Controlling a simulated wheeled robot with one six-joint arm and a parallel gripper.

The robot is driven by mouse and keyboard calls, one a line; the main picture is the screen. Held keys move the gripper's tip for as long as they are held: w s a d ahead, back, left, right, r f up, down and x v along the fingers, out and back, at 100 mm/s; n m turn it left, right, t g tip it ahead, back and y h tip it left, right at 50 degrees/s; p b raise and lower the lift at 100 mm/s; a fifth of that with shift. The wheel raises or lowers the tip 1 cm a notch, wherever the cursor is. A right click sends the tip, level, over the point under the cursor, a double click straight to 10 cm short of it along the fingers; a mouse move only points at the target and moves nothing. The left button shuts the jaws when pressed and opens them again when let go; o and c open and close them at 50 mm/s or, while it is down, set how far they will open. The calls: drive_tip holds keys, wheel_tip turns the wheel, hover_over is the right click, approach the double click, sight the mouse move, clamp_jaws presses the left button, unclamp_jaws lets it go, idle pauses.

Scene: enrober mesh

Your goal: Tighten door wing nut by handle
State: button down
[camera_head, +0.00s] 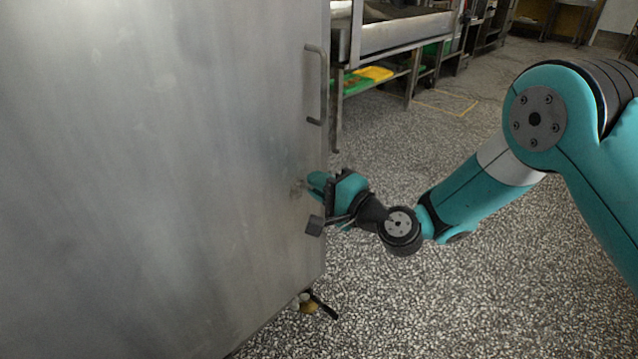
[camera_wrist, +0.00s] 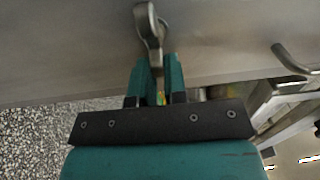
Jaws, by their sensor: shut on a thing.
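The door (camera_head: 150,180) is a large grey metal panel with a bar handle (camera_head: 321,85) near its right edge. My gripper (camera_head: 314,183) is at the door's right edge, below the bar handle. A small metal wing nut (camera_head: 297,187) shows at the fingertips, partly hidden in the head view. In the wrist view, the wing nut (camera_wrist: 149,28) is a grey looped piece against the door, and its lower part lies between my teal fingers. My gripper (camera_wrist: 156,72) is shut on it. The bar handle (camera_wrist: 289,60) stands to the right there, clear of my fingers.
A brass fitting with a black lever (camera_head: 307,302) sticks out under the door's lower edge. A steel table (camera_head: 400,35) with yellow and green items on its shelf stands behind. The speckled floor (camera_head: 440,290) right of the door is clear.

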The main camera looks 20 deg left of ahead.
drive_tip(key=c, duration=1.2)
unclamp_jaws()
drive_tip(key=shift+o, duration=0.2)
drive_tip(key=shift+d, duration=0.1)
drive_tip(key=b+v, duration=1.5)
drive_tip(key=v, duration=0.2)
drive_tip(key=shift+s+d+f, duration=0.1)
drive_tip(key=shift+f, duration=0.05)
